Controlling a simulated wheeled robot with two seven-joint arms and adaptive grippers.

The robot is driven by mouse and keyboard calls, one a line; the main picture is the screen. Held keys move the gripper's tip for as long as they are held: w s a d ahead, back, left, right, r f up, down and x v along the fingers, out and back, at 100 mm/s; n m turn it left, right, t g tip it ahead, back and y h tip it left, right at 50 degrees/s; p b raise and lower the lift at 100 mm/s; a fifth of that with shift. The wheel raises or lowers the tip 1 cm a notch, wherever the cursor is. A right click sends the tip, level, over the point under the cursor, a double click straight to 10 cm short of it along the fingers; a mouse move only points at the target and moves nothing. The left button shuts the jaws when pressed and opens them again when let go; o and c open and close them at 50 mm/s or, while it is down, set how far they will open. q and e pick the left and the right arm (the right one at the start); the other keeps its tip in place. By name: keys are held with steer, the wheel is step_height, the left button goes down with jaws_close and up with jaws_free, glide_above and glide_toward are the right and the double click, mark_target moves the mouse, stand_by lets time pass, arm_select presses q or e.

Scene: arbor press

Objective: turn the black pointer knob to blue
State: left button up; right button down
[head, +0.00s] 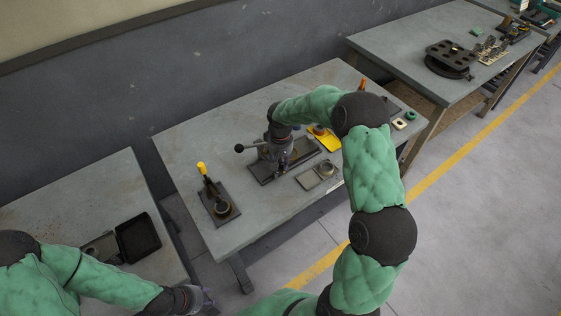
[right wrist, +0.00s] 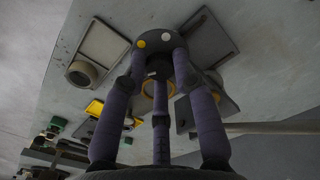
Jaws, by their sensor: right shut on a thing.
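My right gripper (head: 283,163) reaches down over the dark press fixture (head: 264,176) on the middle table. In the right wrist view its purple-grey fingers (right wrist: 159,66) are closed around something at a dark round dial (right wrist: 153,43). A yellow dot and a white dot show on the dial's rim; no blue dot is visible. The black pointer knob is hidden among the fingers, so its direction cannot be read. My left gripper (head: 206,299) hangs low at the bottom of the head view, away from the fixture; its finger opening is too small to tell.
A black ball-ended handle (head: 239,148) sticks out left of the fixture. A yellow-handled lever (head: 202,169) stands on a dark plate at the left. A tray (head: 306,181) with a ring and a yellow plate (head: 330,144) lie right of the fixture.

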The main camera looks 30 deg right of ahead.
mark_target(281, 164)
stand_by(0.4)
steer(key=c, duration=1)
jaws_free()
step_height(281, 164, up, 12)
